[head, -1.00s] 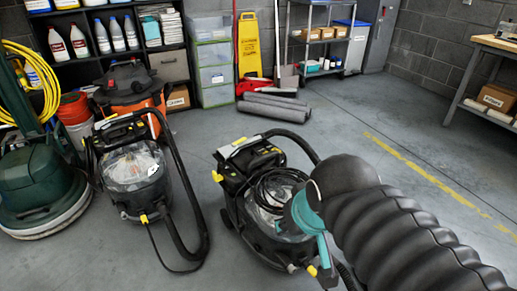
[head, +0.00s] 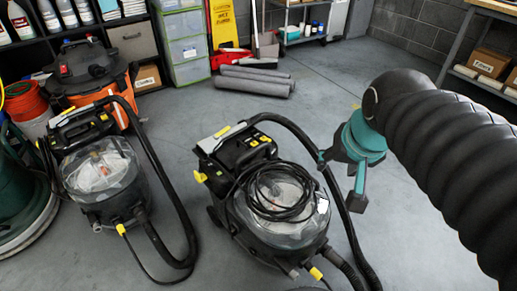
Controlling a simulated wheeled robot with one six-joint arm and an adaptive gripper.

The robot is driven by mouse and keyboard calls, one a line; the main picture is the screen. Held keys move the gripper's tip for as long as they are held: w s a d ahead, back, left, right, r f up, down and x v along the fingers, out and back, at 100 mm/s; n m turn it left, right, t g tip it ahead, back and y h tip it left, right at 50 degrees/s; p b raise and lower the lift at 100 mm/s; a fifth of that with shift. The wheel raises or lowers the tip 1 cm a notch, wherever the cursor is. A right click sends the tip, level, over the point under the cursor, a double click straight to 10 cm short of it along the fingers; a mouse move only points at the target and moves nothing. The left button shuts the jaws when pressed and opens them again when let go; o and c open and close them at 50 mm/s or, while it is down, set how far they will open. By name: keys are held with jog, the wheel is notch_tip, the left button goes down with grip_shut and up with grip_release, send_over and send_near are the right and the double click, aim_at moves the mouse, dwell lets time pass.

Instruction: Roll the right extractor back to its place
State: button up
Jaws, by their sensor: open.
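The right extractor (head: 276,222) stands on the grey floor in the lower middle of the head view. It has a clear domed tank, a coiled black cable on top, and a black body with yellow clips. Its black hose (head: 296,131) arches from the back over to the right side and down to the floor. My gripper (head: 338,182), with teal fingers, is open at the right of the extractor. Its fingers appear on either side of the hose in the picture; I cannot tell whether they touch it.
A similar left extractor (head: 104,182) stands to the left, with a floor gap between. Behind it are an orange-and-black vacuum (head: 84,72) and a red bucket (head: 24,104). Grey rolls (head: 254,84) lie at the back. The floor at the back right is clear.

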jog(key=w+a+f+m+g+b, duration=0.1)
jog(key=w+a+m+b, duration=0.15)
jog(key=w, duration=0.45)
jog(key=w+a+f+m+g+b, duration=0.15)
jog(key=w+a, duration=0.25)
jog(key=w, duration=0.4)
jog(key=m+y+b, duration=0.1)
jog(key=m+b, duration=0.2)
jog(key=m, duration=0.1)
send_near(251, 150)
jog(key=shift+g, duration=0.45)
jog(key=f, duration=0.3)
jog(key=w+f+b, duration=0.1)
jog(key=f, duration=0.2)
jog(key=w+a+f+b, duration=0.1)
jog(key=f, duration=0.2)
jog(key=shift+f, duration=0.15)
grip_shut()
